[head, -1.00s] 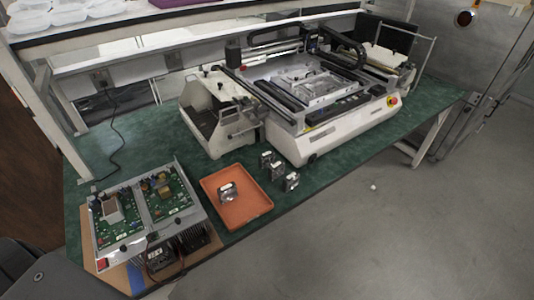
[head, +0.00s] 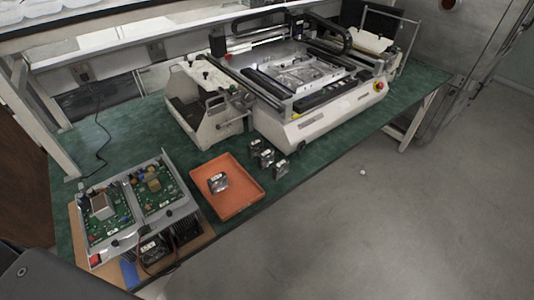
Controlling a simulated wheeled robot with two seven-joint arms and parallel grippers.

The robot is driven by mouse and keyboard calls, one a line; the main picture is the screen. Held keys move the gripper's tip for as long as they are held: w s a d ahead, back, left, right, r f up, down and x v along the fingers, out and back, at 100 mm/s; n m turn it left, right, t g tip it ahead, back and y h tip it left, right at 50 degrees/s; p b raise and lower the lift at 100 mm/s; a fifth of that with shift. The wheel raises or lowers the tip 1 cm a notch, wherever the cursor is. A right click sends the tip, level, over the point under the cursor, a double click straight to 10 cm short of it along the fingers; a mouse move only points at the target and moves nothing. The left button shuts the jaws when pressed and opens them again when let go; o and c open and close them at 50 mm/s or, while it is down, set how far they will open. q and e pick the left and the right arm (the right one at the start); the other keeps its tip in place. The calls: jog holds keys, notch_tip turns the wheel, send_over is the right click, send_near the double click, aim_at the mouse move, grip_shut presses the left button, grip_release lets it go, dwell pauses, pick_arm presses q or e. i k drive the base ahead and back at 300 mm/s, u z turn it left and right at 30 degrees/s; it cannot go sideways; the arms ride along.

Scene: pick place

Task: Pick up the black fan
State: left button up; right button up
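Several small black fans with pale labels are in the head view, and I cannot tell which one the task means. One fan (head: 218,183) lies in the orange tray (head: 244,206). Three more stand on the green mat just right of the tray: one fan (head: 255,148), a second fan (head: 266,158) and a third fan (head: 281,170). Another dark fan (head: 153,250) with wires sits at the front of the metal box with circuit boards. Neither of my grippers is in view.
The circuit-board box (head: 125,210) stands left of the tray on a brown board. A large white machine (head: 290,90) fills the back of the table. Open grey floor (head: 350,230) lies in front.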

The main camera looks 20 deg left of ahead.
aim_at(275, 169)
jog(key=z, duration=0.8)
jog(key=i, duration=1.15)
jog(key=u, duration=0.4)
